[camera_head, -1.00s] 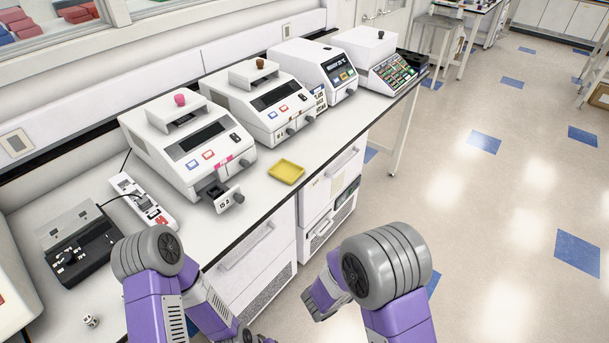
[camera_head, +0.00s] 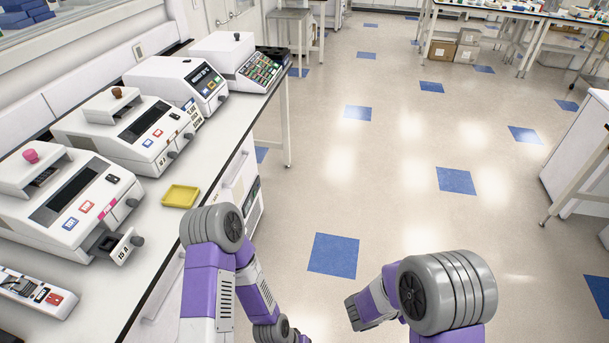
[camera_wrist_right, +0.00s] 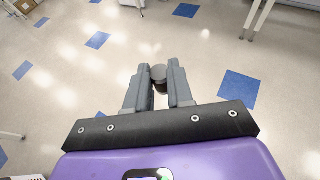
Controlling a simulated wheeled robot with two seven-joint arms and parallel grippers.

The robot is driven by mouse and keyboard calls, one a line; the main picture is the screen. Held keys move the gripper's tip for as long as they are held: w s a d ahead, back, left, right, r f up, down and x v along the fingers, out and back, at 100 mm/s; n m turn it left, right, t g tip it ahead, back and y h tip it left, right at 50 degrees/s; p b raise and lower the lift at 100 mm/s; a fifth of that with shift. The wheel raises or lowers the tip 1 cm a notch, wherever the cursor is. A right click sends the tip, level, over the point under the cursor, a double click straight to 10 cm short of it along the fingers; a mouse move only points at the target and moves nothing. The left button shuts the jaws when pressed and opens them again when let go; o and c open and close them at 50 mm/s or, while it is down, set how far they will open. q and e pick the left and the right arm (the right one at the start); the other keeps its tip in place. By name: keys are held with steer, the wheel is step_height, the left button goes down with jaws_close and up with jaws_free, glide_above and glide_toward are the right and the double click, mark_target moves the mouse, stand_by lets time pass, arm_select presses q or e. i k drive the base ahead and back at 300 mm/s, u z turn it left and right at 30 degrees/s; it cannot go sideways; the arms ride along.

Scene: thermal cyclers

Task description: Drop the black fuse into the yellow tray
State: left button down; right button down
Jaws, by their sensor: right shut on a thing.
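The yellow tray (camera_head: 181,196) lies on the white bench near its front edge, in front of the cyclers in the head view. In the right wrist view my right gripper (camera_wrist_right: 159,72) is shut on a small dark cylinder, the black fuse (camera_wrist_right: 159,74), held between its fingertips. Open floor shows behind it, so the fuse is away from the tray. The fuse's lower part is partly hidden by the fingers. My left gripper is not in view; only parts of my left arm show in the head view.
The nearest cycler, with a pink knob (camera_head: 31,156), has its small front fuse drawer (camera_head: 118,246) pulled out, left of the tray. A brown-knobbed cycler (camera_head: 130,131) and other machines stand farther along the bench. Floor right of the bench is clear.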

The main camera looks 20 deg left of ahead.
mark_target(187, 195)
steer(key=i, duration=0.85)
steer(key=u, duration=2.6)
steer(key=i, duration=0.5)
steer(key=z, duration=0.1)
